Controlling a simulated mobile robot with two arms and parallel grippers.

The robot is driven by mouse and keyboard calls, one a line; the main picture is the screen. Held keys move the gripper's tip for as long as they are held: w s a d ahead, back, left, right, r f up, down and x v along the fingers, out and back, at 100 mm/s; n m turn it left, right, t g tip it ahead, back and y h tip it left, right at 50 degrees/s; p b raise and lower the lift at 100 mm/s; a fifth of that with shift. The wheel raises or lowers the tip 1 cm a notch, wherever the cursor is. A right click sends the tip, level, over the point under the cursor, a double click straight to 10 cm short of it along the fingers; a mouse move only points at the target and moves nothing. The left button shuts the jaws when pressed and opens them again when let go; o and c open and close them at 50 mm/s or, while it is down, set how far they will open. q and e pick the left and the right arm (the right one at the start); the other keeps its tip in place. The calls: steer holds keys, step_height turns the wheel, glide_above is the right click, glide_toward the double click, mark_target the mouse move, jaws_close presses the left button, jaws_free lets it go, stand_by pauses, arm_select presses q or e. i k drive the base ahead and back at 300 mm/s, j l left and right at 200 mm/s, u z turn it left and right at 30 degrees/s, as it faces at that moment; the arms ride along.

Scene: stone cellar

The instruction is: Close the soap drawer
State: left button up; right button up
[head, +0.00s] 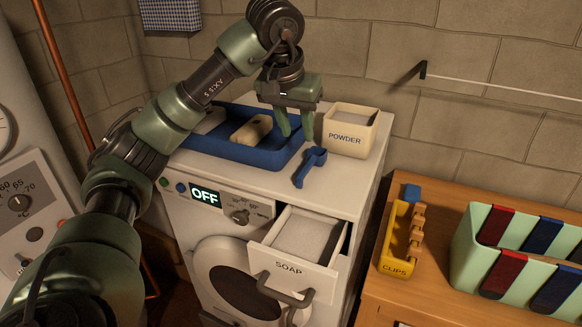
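The soap drawer (290,263) juts out from the front of the white washing machine (182,213). It is open, with white powder (303,235) inside and a dark grey handle (284,291) on its front, marked SOAP. My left gripper (295,134) is over the top of the machine, behind the drawer and apart from it. Its two green fingers point down with a gap between them, and I see nothing held. My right gripper is not in view.
On the machine stand a blue tray (205,146) holding pale blocks, a blue scoop (311,166) and a POWDER box (347,142). At right, a wooden cabinet (446,218) bears a yellow CLIPS box (391,262) and a striped bin (499,281). The space before the drawer looks clear.

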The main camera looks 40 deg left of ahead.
mark_target(299, 253)
steer(key=u, duration=1.15)
